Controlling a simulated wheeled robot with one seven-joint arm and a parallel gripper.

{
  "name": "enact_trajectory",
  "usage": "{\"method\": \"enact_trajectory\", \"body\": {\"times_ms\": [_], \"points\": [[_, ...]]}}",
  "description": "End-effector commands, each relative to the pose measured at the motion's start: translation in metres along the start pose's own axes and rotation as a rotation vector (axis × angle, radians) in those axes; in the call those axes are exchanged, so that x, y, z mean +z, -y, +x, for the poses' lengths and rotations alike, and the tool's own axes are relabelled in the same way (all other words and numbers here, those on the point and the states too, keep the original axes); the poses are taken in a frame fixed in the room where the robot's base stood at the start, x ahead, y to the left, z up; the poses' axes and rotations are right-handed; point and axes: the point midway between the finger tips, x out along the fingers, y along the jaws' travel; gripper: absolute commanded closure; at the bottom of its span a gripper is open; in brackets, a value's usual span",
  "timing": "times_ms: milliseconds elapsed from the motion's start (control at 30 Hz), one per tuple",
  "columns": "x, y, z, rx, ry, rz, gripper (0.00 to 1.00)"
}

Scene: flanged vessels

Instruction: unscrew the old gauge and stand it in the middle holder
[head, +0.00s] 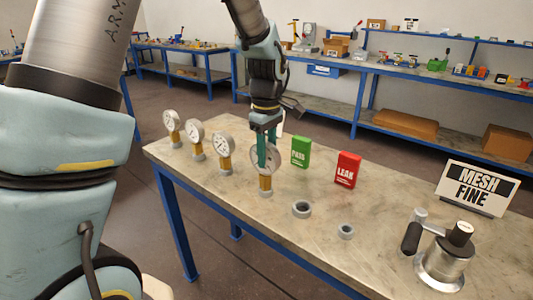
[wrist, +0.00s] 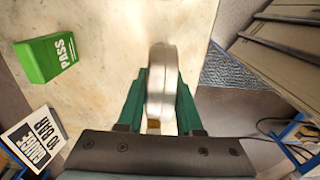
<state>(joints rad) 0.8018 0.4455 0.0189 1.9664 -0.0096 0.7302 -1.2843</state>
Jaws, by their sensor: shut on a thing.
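My gripper (head: 267,150) points down with green fingers shut on a round, white-faced gauge (head: 260,162) with a brass stem. In the wrist view the gauge (wrist: 161,80) shows edge-on between the fingers. Its stem stands upright above a grey base (head: 266,193); I cannot tell whether it is seated there. Three similar gauges stand in a row to the left, one nearest it (head: 221,142), in grey bases.
On the bench (head: 390,240) stand a green PASS box (head: 301,152), a red LEAK box (head: 347,170), a MESH FINE sign (head: 476,187) and a metal vessel with a black handle (head: 445,262). A gauge sign (wrist: 35,138) shows in the wrist view.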

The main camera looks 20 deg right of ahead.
Motion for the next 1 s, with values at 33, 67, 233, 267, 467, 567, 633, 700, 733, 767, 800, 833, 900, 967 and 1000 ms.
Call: {"method": "enact_trajectory", "body": {"times_ms": [33,67,233,267,467,567,633,700,733,767,800,833,900,967,1000], "points": [[0.0,0.0,0.002,0.0,0.0,0.0,1.0],[0.0,0.0,0.003,0.0,0.0,0.0,1.0],[0.0,0.0,0.007,0.001,0.0,0.0,0.64],[0.0,0.0,0.006,0.001,0.0,0.0,0.61],[0.0,0.0,0.006,0.001,0.0,0.0,0.38],[0.0,0.0,0.006,0.001,0.0,0.0,0.3],[0.0,0.0,0.006,0.001,0.0,0.0,0.3],[0.0,0.0,0.006,0.0,0.0,0.0,0.3],[0.0,0.0,0.006,0.0,0.0,0.0,0.3],[0.0,0.0,0.006,0.0,0.0,0.0,0.3],[0.0,0.0,0.006,0.0,0.0,0.0,0.3],[0.0,0.0,0.004,0.001,0.0,0.0,0.3],[0.0,-0.001,-0.001,0.002,-0.001,0.0,0.3],[0.0,-0.001,-0.009,0.005,-0.001,0.0,0.3],[0.0,-0.002,-0.015,0.006,-0.002,0.0,0.3]]}}
